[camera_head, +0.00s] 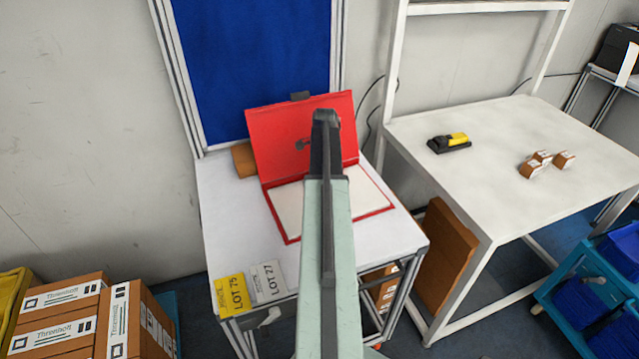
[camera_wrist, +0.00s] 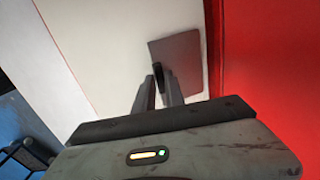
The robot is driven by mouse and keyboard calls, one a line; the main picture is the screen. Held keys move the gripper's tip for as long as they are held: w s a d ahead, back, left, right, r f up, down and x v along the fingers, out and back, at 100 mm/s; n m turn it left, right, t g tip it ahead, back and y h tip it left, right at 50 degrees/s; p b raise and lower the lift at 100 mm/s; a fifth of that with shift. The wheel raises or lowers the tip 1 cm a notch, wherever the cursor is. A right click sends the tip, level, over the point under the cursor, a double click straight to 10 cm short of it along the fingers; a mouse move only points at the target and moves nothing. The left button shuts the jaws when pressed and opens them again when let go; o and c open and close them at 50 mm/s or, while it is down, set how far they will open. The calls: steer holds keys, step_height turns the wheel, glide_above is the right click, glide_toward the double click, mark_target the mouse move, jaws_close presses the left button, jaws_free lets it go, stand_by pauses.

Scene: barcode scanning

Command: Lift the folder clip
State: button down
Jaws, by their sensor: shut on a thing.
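A red folder (camera_head: 264,140) lies open on the white table, its cover tilted up and white paper (camera_head: 368,193) inside. In the wrist view, the white paper (camera_wrist: 95,45) and red cover (camera_wrist: 270,70) show. The folder clip (camera_wrist: 180,62) is a grey plate with a dark tab in front of the paper. My gripper (camera_wrist: 159,88) is shut on the dark tab. In the head view, a dark part of the clip (camera_head: 304,144) shows beside my arm, which hides the gripper tips. I cannot tell whether the clip is raised.
Yellow and white lot cards (camera_head: 231,294) lie at the table's front edge. A dark clamp (camera_head: 299,96) sits at the cover's top edge. The right table (camera_head: 500,130) holds a yellow-black scanner (camera_head: 449,142) and small brown boxes (camera_head: 540,163). Brown cartons (camera_head: 60,320) stand lower left.

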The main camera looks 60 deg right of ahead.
steer(key=shift+r, duration=0.3)
steer(key=shift+w+d+r+g+y+p, duration=0.2)
steer(key=shift+w+r+g+p, duration=0.05)
steer(key=shift+r+p, duration=0.25)
steer(key=shift+w+d+r+g+y+p, duration=0.15)
steer(key=shift+w+r+g+y+p, duration=0.1)
steer(key=shift+r+p, duration=0.25)
steer(key=shift+s+f, duration=0.1)
steer(key=shift+f, duration=0.05)
steer(key=shift+w+d+r+g+y+p, duration=0.15)
steer(key=shift+w+d+r+g+p, duration=0.05)
steer(key=shift+w+r+p, duration=0.2)
steer(key=shift+w+d+r+g+y+p, duration=0.15)
steer(key=shift+w+r+g+p, duration=0.1)
steer(key=shift+r, duration=0.15)
